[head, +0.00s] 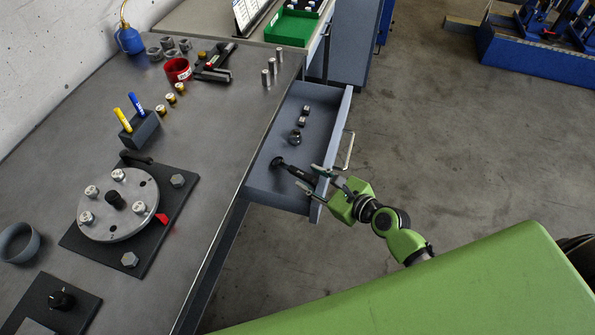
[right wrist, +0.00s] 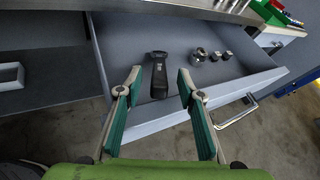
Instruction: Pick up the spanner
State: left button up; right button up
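A black tool with a long handle and a wider round head, which seems to be the spanner (head: 293,171), lies in the open drawer (head: 259,177). It also shows in the right wrist view (right wrist: 159,75), with its handle pointing toward me. My right gripper (head: 309,177) is open at the drawer's front edge. In the right wrist view its two fingers stand apart, one on each side of the line of the tool, and nothing is between them. I cannot tell the exact height gap. My left gripper is not in view.
Several small metal parts (head: 300,124) lie farther back in the drawer. The drawer handle (head: 346,150) sticks out beside my right gripper. The workbench (head: 215,135) carries a round rotor plate (head: 118,204), a pen block (head: 139,130) and a red cup (head: 177,70).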

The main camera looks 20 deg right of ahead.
aim_at(305, 174)
jog(key=x, duration=0.3)
jog(key=shift+w+f, duration=0.1)
jog(key=shift+w, duration=0.05)
jog(key=shift+c, duration=0.4)
grip_shut()
